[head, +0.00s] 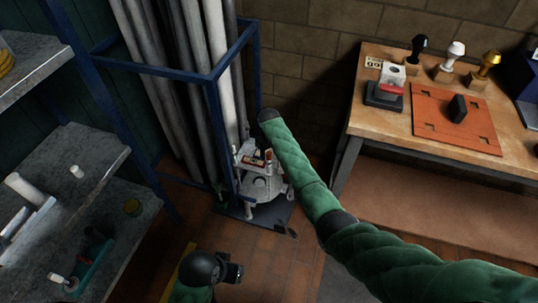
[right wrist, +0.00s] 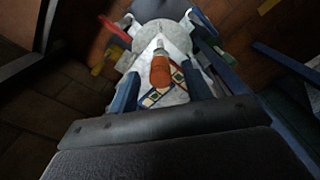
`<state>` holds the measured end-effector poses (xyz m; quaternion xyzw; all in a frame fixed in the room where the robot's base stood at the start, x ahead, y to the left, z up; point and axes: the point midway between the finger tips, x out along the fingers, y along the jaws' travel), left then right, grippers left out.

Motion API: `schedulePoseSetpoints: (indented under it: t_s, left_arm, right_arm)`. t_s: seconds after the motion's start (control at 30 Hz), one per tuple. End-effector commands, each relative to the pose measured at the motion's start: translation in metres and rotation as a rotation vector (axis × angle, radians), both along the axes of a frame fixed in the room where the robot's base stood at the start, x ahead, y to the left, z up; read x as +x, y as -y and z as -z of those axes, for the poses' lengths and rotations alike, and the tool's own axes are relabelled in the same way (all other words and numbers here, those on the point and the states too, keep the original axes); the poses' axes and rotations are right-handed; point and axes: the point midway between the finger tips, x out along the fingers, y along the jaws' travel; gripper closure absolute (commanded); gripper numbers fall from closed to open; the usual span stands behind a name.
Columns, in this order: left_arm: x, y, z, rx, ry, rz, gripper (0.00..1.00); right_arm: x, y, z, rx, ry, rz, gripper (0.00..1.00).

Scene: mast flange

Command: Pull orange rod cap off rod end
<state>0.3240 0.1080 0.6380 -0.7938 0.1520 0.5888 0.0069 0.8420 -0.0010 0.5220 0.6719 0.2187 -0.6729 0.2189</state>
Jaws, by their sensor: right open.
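The orange rod cap (right wrist: 160,73) shows in the right wrist view on the end of a pale metal rod (right wrist: 159,46), over a white flange (right wrist: 143,31). My right gripper (right wrist: 160,80) is open, with one dark blue finger on each side of the cap. I cannot tell whether the fingers touch it. In the head view the white flange assembly (head: 265,186) stands low by the blue frame, below the end of my right arm; the cap is too small there to make out surely. My left gripper (head: 233,272) is at the bottom, apart from the flange; its jaws are unclear.
A blue frame (head: 214,78) with tall grey tubes (head: 193,70) stands close behind and left of the flange. A grey shelf (head: 95,160) with small parts is at left. A wooden bench (head: 365,128) with stamps is at right. Tiled floor (head: 262,262) lies open in front.

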Motion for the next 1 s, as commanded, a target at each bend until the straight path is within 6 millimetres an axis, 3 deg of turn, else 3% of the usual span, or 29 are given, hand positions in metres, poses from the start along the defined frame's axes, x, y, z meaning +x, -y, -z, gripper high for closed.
schedulePoseSetpoints:
  t_s: [0.17,0.4,0.47,0.67,1.0]
  left_arm:
    - [-0.001,-0.001,0.000,0.003,-0.004,-0.001,0.64]
    - [-0.002,-0.002,0.000,0.003,-0.006,-0.001,0.64]
    - [-0.001,-0.001,0.000,0.003,-0.006,-0.001,0.64]
    - [-0.001,-0.001,0.000,0.002,-0.005,0.000,0.64]
    - [0.000,0.000,-0.001,0.001,-0.002,0.000,0.64]
  right_arm:
    - [0.000,0.000,0.016,0.001,0.001,0.000,0.51]
    - [0.000,0.000,0.017,0.001,0.001,0.000,0.51]
    - [0.000,0.000,0.017,0.001,0.001,0.000,0.59]
    - [0.000,0.000,0.017,0.001,0.001,0.000,0.98]
    - [0.001,0.000,0.014,0.000,0.002,0.000,0.98]
